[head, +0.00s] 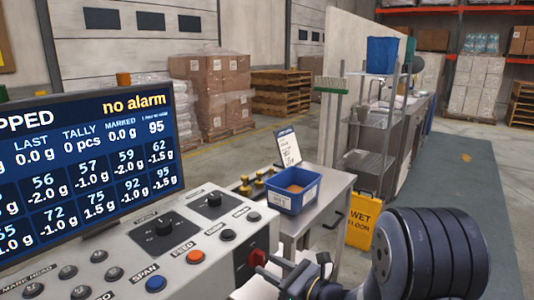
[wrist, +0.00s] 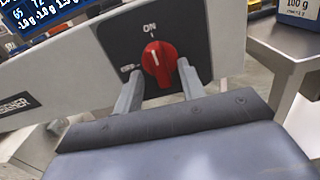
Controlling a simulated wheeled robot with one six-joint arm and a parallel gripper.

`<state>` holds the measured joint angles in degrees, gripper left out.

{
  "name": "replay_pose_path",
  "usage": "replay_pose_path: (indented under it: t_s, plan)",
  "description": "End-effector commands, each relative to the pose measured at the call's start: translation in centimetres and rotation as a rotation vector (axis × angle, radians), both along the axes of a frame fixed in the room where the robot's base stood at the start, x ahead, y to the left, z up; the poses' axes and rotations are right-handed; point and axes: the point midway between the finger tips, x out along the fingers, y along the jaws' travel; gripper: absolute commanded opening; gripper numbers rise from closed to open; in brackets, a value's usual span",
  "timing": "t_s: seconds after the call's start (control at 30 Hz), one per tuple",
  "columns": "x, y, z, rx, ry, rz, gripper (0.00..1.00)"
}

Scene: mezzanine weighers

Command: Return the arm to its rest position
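In the wrist view the two grey fingers of my gripper (wrist: 160,72) stand apart, one on each side of a red rotary switch (wrist: 157,64). Nothing is visibly held between them; whether a fingertip touches the switch I cannot tell. The switch's white mark points up toward "ON" on its black plate. In the head view the red switch (head: 258,257) is on the right end of the grey console (head: 190,245). My arm (head: 425,255) reaches in from the lower right to it, and the fingertips are hard to make out there.
The console's screen (head: 90,160) reads "no alarm". A steel table (head: 325,205) with a blue bin (head: 293,190) stands just beyond the console. A yellow wet-floor sign (head: 362,222) stands right of the table. The green floor lane (head: 460,180) at right looks clear.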

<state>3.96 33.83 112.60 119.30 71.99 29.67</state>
Motion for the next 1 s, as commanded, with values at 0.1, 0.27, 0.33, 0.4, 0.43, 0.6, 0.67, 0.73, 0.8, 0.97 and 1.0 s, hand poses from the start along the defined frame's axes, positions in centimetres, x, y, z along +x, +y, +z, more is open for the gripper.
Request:
replay_pose_path:
  t_s: [0.1,0.27,0.33,0.4,0.43,0.6,0.67,0.73,0.8,0.97,1.0]
  plan:
    - [0.5,0.7,0.0,0.0,0.0,0.001,0.38]
    - [0.7,0.9,0.0,-0.001,-0.002,0.0,0.38]
    - [0.7,0.9,0.0,-0.002,-0.002,-0.001,0.38]
    - [0.7,0.9,0.0,-0.002,-0.002,-0.001,0.38]
    - [0.7,0.9,0.0,-0.002,-0.002,0.0,0.38]
    - [0.5,0.6,0.0,-0.002,-0.002,-0.002,0.38]
    - [0.3,0.2,0.0,-0.001,-0.001,-0.003,0.38]
    - [-0.2,-0.5,0.0,0.001,0.001,-0.004,0.38]
    - [-0.8,-1.3,0.0,0.001,-0.001,-0.006,0.38]
    - [-2.5,-3.5,0.0,0.001,0.001,-0.007,0.38]
    - [-2.9,-4.0,0.0,0.0,0.0,-0.006,0.38]
